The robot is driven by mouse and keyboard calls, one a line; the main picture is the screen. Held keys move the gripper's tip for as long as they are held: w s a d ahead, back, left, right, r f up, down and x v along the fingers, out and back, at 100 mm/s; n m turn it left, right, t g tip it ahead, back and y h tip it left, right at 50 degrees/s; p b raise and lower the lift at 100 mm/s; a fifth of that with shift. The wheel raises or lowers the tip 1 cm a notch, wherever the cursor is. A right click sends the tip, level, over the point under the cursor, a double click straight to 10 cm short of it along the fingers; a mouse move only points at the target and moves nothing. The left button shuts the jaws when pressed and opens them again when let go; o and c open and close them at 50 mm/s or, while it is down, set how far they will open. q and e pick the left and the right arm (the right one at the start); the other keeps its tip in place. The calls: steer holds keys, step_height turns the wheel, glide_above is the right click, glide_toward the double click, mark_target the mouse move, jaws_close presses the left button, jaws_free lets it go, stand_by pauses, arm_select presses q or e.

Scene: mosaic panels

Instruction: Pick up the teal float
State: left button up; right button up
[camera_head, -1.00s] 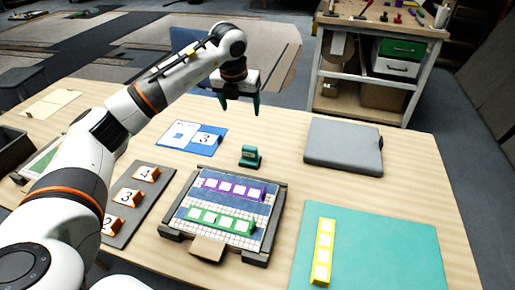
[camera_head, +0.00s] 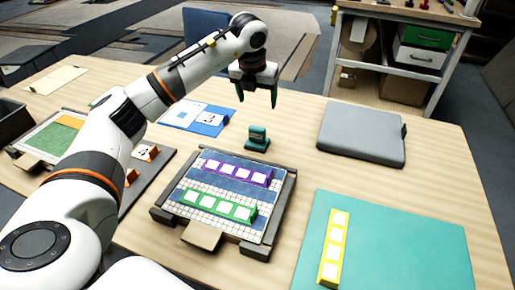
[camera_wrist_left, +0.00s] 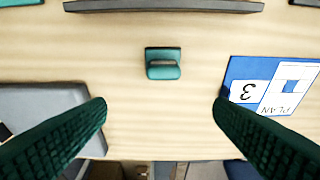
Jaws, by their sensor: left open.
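The teal float (camera_head: 257,139) stands on the wooden table just behind the mosaic panel frame, with a block-like handle on top. In the left wrist view the teal float (camera_wrist_left: 163,63) shows in the upper middle, centred between the fingers but apart from them. My left gripper (camera_head: 257,97) is open and empty, raised above the table behind the float. Its two dark teal fingers spread wide in the left wrist view (camera_wrist_left: 163,112). My right gripper is not seen.
The framed panel (camera_head: 270,228) with purple and green tile strips lies in front of the float. A blue plan card (camera_head: 209,125) lies left, a grey closed case (camera_head: 360,134) right, and a teal mat (camera_head: 400,240) with a yellow strip front right. Bare table surrounds the float.

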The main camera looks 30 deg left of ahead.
mark_target(257, 127)
arm_select(q)
steer(key=x, duration=0.8)
steer(key=shift+s+d+f+b, duration=0.1)
steer(key=shift+s+f+b, duration=0.2)
steer(key=shift+f, duration=0.15)
steer(key=shift+s+x, duration=0.2)
steer(key=shift+x, duration=1.15)
steer(key=shift+s+x, duration=0.2)
steer(key=shift+x, duration=1.2)
steer(key=c, duration=1.2)
steer(key=shift+o, duration=0.2)
step_height(257, 127, up, 10)
